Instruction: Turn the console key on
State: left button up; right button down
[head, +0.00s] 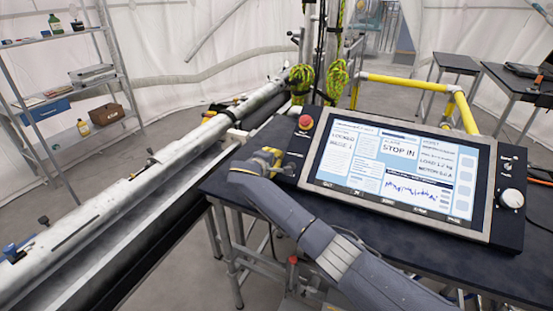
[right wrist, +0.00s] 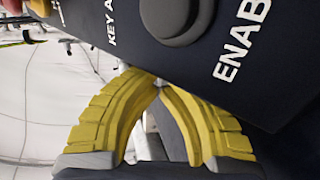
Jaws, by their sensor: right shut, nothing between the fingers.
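The console (head: 511,225) is a dark panel with a large lit screen (head: 400,170), standing on a dark table. My right gripper (head: 277,156) is at the console's left edge, below the red button (head: 305,122). In the right wrist view its yellow fingers (right wrist: 158,82) are shut with tips together and nothing between them, close to the panel's edge. That view shows a dark round knob (right wrist: 178,18) between partly cut-off labels reading "KEY A" and "ENAB". I cannot make out the key itself or its position. My left gripper is not in view.
A white knob (head: 511,198) is on the console's right side. A long white tube (head: 130,185) on a rail runs along the left. Yellow railing (head: 405,82) and coiled yellow-green ropes (head: 337,78) stand behind. A shelf (head: 60,95) is at the far left.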

jog(key=c, duration=2.1)
grip_release()
jog(key=shift+c, duration=0.2)
jog(key=o, duration=0.5)
jog(key=v, duration=1.2)
jog(key=shift+o, duration=0.2)
